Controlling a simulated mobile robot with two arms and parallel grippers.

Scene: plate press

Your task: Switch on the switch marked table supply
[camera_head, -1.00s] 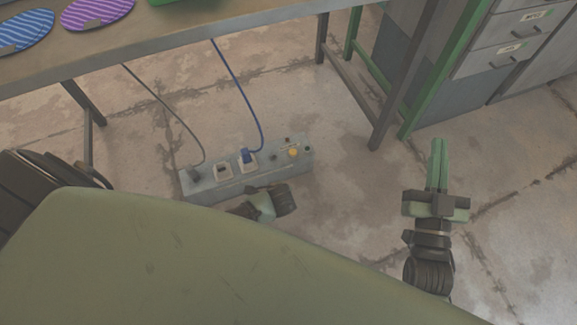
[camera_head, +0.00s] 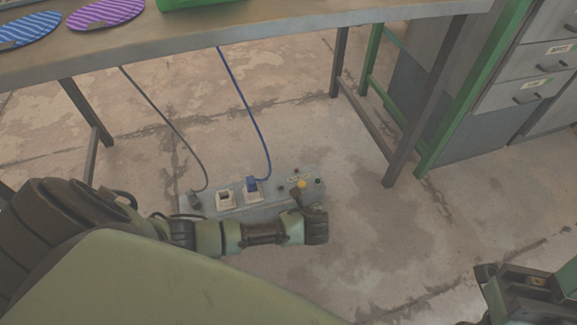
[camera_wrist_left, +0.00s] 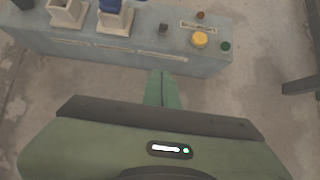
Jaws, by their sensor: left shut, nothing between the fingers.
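A grey supply box (camera_head: 262,203) lies on the floor below the table; it also fills the top of the left wrist view (camera_wrist_left: 120,50). At its right end are a small dark switch or knob (camera_wrist_left: 163,29), a yellow button (camera_wrist_left: 200,40), a dark green button (camera_wrist_left: 225,46) and a brown one (camera_wrist_left: 200,15). A label (camera_wrist_left: 198,26) among them is too blurred to read. My left gripper (camera_wrist_left: 163,76) is shut and empty, its green fingertips just in front of the box's near edge in that view.
A blue plug (camera_head: 252,184) sits in one white socket; the other white socket (camera_head: 226,198) looks empty. Blue and grey cables rise to the table (camera_head: 300,32). Table legs (camera_head: 437,95) and a drawer cabinet (camera_head: 530,75) stand right. Floor right of the box is clear.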

